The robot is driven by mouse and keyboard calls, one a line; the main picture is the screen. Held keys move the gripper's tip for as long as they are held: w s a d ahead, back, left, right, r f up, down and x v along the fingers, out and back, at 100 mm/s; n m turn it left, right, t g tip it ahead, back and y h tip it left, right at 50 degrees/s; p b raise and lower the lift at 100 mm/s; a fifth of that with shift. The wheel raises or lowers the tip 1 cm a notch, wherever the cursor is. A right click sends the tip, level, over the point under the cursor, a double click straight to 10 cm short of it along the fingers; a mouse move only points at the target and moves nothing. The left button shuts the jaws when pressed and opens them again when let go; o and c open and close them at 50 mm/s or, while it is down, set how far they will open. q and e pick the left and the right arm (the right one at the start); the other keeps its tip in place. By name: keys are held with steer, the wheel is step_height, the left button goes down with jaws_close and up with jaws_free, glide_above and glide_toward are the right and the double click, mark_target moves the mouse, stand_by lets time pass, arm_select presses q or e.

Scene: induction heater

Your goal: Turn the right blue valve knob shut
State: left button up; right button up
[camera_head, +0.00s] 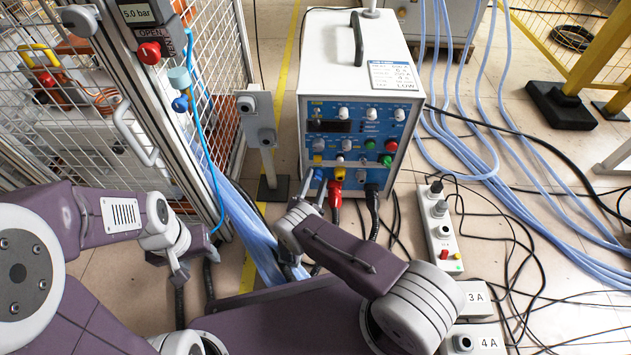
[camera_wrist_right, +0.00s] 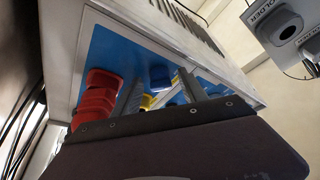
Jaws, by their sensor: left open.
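The heater's front panel carries a blue knob (camera_head: 318,175) low on its left side, beside a yellow fitting and a red connector (camera_head: 335,190). My right gripper (camera_head: 312,192) reaches up to this lower part of the panel. In the right wrist view, its two grey fingers (camera_wrist_right: 160,93) are apart, with the blue knob (camera_wrist_right: 160,77) seen between them and a gap on either side. Contact with the knob cannot be told. My left gripper (camera_head: 170,266) is open and empty, low before the cage.
Red connectors (camera_wrist_right: 95,98) stand close beside one right finger. A black cable plug (camera_head: 372,192) hangs right of the red one. A power strip (camera_head: 443,225) and several cables lie on the floor to the right. A grey post (camera_head: 258,120) stands left of the heater.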

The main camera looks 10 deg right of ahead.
steer(key=v, duration=0.9)
stand_by(0.3)
